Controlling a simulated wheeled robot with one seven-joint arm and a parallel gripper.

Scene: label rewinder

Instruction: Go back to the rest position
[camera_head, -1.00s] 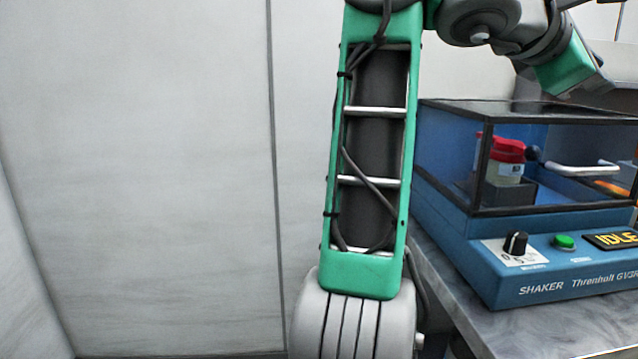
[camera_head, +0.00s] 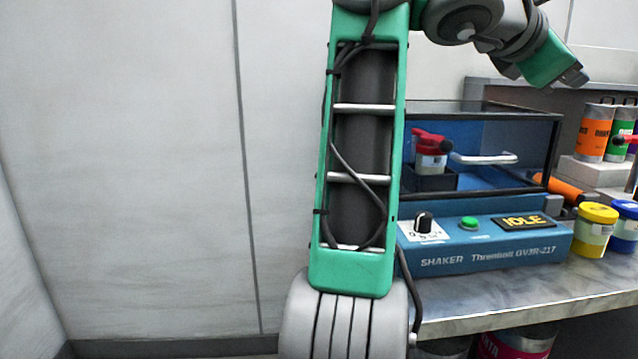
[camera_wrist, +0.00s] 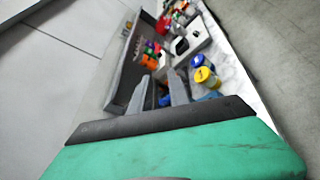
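My arm is raised, and its green end reaches to the upper right in the head view. My gripper (camera_head: 572,76) is there, in the air above and to the right of the blue shaker (camera_head: 490,250). In the wrist view my gripper (camera_wrist: 160,88) shows two grey fingers spread apart with nothing held between them. The bench and its things lie beyond the fingers.
The shaker stands on the grey bench (camera_head: 500,306), its display reading IDLE. A red-lidded jar (camera_head: 431,160) is inside it. A yellow-lidded jar (camera_head: 595,228) and an orange can (camera_head: 594,132) stand to its right. Wall panels (camera_head: 120,180) fill the left.

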